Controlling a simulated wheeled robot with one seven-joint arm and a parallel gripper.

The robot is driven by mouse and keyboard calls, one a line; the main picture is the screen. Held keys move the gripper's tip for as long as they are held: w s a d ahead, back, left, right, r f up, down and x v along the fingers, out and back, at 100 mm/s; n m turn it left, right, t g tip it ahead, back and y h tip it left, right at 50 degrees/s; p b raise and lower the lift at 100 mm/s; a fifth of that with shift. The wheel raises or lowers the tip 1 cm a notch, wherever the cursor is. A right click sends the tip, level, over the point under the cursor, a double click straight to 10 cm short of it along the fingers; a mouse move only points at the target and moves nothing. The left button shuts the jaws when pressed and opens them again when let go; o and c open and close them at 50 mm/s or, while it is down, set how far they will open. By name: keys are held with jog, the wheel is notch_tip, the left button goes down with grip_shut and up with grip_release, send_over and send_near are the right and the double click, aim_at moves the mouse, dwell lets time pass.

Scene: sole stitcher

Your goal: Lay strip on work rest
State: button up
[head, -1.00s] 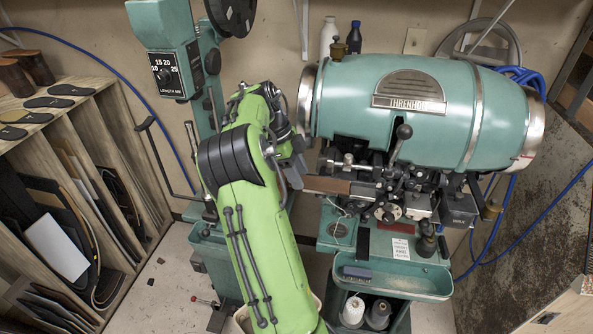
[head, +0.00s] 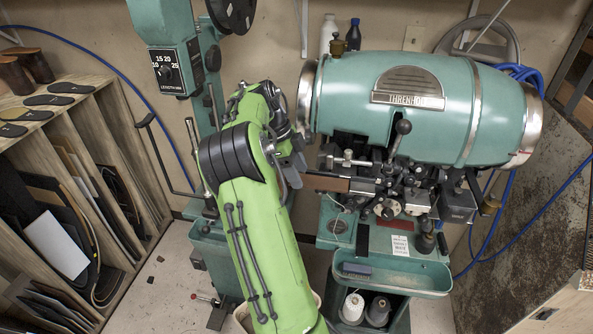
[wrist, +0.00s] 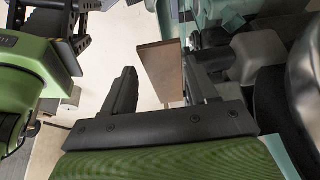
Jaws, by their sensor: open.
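A flat brown strip-like piece (head: 326,183) juts left from the front of the stitching machine, beside my gripper in the head view. In the wrist view the brown piece (wrist: 161,70) stands just beyond my fingertips, nearer the right finger. I cannot tell whether it is the strip alone or the strip lying on the work rest. My gripper (wrist: 161,82) is open with nothing between its fingers. In the head view my gripper (head: 293,168) is partly hidden by my arm.
The green machine barrel (head: 415,108) stands right of my gripper, with levers and metal heads (head: 410,190) below it. A green tray (head: 395,275) with thread spools (head: 353,308) under it is lower. A wooden rack (head: 95,100) with soles and sheets stands left.

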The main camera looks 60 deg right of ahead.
jog(key=shift+w+f, duration=0.15)
jog(key=shift+f, duration=0.1)
jog(key=shift+w+a+p, duration=0.15)
jog(key=shift+w+p, duration=0.05)
jog(key=shift+p, duration=0.25)
jog(key=w, duration=0.1)
jog(key=w+p, duration=0.1)
jog(key=w, duration=0.1)
jog(key=shift+w+a+p, duration=0.2)
jog(key=shift+a+p, duration=0.1)
jog(key=shift+p, duration=0.1)
jog(key=o, duration=0.6)
jog(key=shift+s, duration=0.1)
jog(key=shift+c, duration=0.2)
jog(key=v, duration=1.2)
jog(key=shift+p, duration=0.45)
